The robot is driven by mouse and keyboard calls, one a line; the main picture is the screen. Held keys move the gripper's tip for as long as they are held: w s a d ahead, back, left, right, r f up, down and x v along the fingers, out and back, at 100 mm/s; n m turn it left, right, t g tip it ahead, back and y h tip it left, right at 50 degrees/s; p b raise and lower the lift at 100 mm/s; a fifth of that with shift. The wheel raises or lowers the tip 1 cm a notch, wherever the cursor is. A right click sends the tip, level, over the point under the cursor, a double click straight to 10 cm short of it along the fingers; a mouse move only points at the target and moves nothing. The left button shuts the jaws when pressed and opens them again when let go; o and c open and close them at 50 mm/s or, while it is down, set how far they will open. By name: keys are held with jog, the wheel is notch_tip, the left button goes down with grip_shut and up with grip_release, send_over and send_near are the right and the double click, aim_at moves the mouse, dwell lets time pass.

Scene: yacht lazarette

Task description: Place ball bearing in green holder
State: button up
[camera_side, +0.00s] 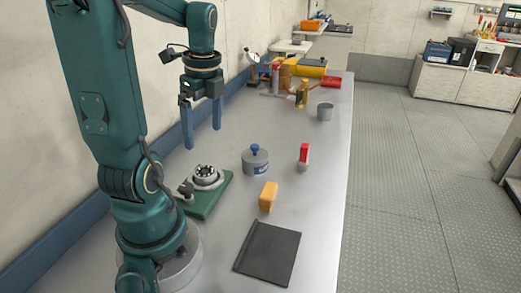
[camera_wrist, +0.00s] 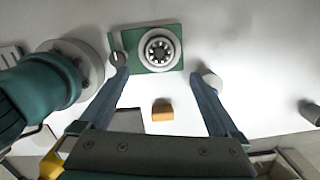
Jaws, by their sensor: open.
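A green holder (camera_side: 207,203) lies flat on the grey bench near my base; its green plate also shows at the top of the wrist view (camera_wrist: 175,64). A pale round ring with dark balls, seemingly the ball bearing (camera_side: 206,171), sits on the holder. It also shows in the wrist view (camera_wrist: 160,49); I cannot tell how deeply it is seated. A dark clamp or knob stands at the holder's left side. My gripper (camera_side: 203,138) is open and empty, its blue fingers pointing down, above and beyond the holder. The fingertips (camera_wrist: 160,75) are wide apart in the wrist view.
A grey pot with blue knob (camera_side: 255,162), a red-topped bottle (camera_side: 303,155), a yellow block (camera_side: 267,196) and a dark mat (camera_side: 268,252) lie right of the holder. A grey cup (camera_side: 324,112) and clutter stand farther back. A wall runs along the left.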

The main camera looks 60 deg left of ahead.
jog(key=w+d+r+n+t+h, duration=0.1)
jog(key=d+r+n+t, duration=0.1)
jog(key=d+n+t, duration=0.4)
jog(key=d+n, duration=0.5)
jog(key=d, duration=0.8)
jog(key=shift+w, duration=0.3)
